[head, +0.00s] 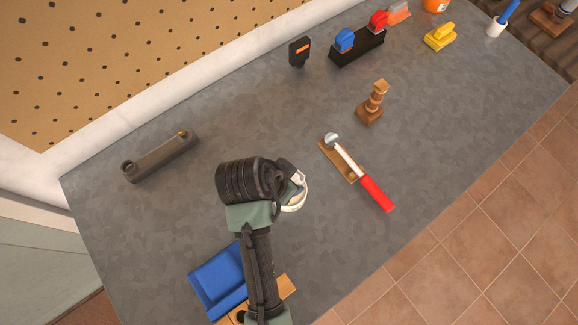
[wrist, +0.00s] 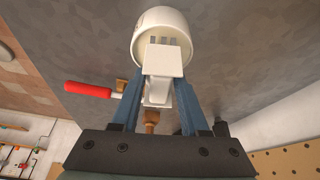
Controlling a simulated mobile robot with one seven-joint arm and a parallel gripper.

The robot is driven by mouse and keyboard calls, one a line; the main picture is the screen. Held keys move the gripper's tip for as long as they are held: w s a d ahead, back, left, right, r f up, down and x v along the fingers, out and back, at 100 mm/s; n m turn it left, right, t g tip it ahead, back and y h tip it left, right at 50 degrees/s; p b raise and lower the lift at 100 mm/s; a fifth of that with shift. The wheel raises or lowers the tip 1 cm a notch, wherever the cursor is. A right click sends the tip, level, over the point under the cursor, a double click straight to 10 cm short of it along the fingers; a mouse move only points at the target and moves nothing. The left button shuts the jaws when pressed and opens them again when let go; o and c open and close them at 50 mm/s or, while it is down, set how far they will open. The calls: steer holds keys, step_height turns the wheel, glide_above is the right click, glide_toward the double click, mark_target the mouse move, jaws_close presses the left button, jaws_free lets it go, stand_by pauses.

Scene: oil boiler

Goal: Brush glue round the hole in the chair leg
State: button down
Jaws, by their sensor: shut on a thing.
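My gripper (head: 297,178) is shut on a white, blocky piece (wrist: 163,62), which I take to be the brush. It shows between the blue fingers in the wrist view. A round white pot (wrist: 162,20) is just beyond it, and its rim (head: 293,208) shows below the gripper in the head view. Grey strips appear at the pot's mouth; whether the held piece touches the pot I cannot tell. A turned wooden piece (head: 373,104), probably the chair leg, stands upright to the upper right of my gripper, well apart from it. I cannot make out its hole.
A red-handled hammer (head: 374,190) lies across a flat wooden piece (head: 334,157) right of my gripper. A grey bar (head: 160,157) lies left. A blue item (head: 217,281) is at the front; a black rack (head: 358,46) stands behind. Bare bench lies between.

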steer(key=shift+s+f, duration=0.1)
steer(key=shift+f, duration=0.35)
stand_by(1.6)
steer(key=shift+r, duration=0.1)
step_height(320, 180, up, 7)
steer(key=p, duration=0.8)
stand_by(0.9)
